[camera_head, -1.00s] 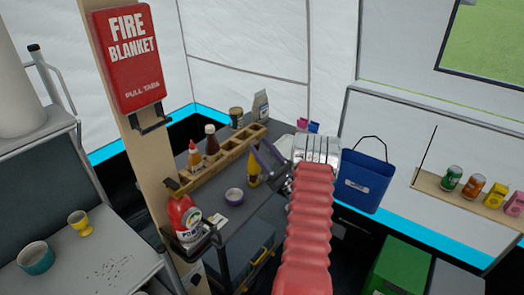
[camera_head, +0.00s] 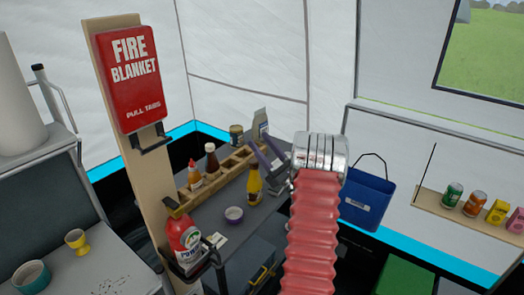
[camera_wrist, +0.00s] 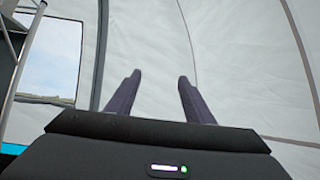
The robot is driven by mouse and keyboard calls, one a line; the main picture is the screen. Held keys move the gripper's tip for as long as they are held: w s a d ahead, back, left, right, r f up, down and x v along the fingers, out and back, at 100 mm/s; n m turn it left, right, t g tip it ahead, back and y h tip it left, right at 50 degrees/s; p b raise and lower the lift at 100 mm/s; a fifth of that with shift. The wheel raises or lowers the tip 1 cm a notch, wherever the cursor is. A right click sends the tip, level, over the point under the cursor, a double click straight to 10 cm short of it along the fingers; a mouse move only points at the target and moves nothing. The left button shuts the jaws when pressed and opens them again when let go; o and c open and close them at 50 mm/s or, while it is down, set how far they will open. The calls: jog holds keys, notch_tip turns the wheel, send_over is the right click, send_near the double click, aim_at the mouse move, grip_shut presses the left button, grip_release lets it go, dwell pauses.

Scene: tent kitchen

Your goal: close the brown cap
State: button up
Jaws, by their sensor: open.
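A dark brown bottle (camera_head: 211,160) stands upright in the wooden rack on the grey counter in the head view. A red-capped sauce bottle (camera_head: 194,173) stands beside it. A yellow bottle with a dark top (camera_head: 254,184) stands in front of the rack. I cannot tell which of these carries the brown cap, or whether any cap is open. My gripper (camera_head: 268,157) is open, with its purple fingers just above and right of the yellow bottle, partly hidden by my arm. In the wrist view its fingers (camera_wrist: 159,88) are apart with nothing between them.
The wooden rack (camera_head: 222,169) runs along the counter's back. A jar (camera_head: 236,133) and a grey pouch (camera_head: 260,122) stand behind. A red fire extinguisher (camera_head: 184,235) is at the front left, and a blue bin (camera_head: 366,200) hangs right.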

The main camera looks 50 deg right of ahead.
jog(key=shift+c, duration=0.3)
